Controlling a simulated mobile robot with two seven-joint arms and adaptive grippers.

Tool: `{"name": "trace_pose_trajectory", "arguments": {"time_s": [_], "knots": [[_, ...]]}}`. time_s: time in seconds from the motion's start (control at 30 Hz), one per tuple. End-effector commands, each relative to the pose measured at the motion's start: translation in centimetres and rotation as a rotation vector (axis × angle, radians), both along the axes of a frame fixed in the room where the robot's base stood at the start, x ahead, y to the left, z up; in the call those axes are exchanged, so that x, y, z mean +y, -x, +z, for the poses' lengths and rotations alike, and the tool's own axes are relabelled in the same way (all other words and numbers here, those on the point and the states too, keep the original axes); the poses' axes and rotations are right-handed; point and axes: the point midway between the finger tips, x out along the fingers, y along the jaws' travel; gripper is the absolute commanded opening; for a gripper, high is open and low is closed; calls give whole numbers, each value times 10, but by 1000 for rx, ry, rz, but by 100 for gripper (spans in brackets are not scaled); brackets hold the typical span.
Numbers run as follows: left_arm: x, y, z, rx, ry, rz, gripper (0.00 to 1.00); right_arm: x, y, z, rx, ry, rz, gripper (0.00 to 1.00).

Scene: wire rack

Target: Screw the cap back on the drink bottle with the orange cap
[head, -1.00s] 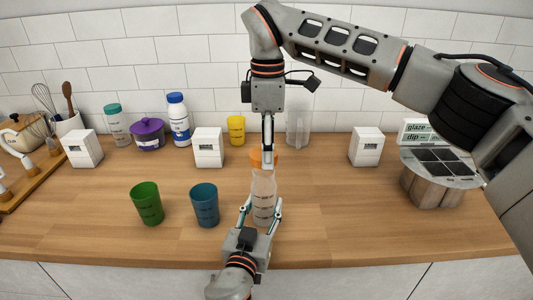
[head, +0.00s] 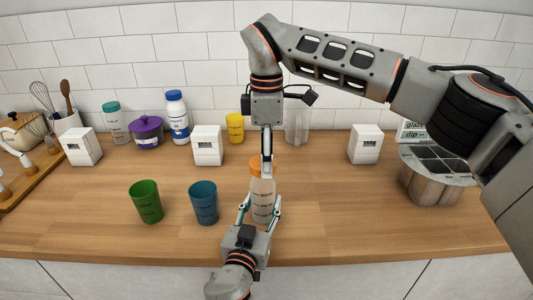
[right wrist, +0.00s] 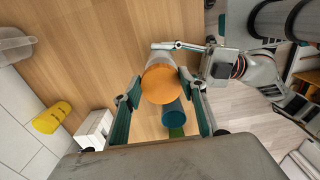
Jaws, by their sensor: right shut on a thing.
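The clear drink bottle (head: 262,200) stands upright near the counter's front edge, with grey markings on its side. The orange cap (head: 257,167) is at the bottle's mouth; the right wrist view shows the cap (right wrist: 160,84) from above, covering the bottle's top. My right gripper (head: 266,168) points straight down from above and is shut on the cap, a finger on each side. My left gripper (head: 260,208) reaches in from the front with its fingers around the bottle's body, shut on it. Whether the cap's thread is engaged cannot be seen.
A blue cup (head: 204,204) and a green cup (head: 147,202) stand left of the bottle. Behind are a white box (head: 207,146), a yellow cup (head: 235,128) and a clear container (head: 297,127). The counter right of the bottle is clear up to another white box (head: 365,145).

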Motion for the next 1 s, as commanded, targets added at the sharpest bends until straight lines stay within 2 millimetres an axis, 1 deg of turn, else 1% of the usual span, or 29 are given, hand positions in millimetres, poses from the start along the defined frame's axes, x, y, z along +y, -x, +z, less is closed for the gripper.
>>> {"name": "trace_pose_trajectory", "arguments": {"time_s": [0.57, 1.0], "knots": [[0, 0, 0, 0, 0, 0, 4, 0, 0, -2, 0, -1, 1, 30], [0, 0, 0, 0, 0, 0, 4, 0, 0, -9, -1, -1, 2, 30]]}}
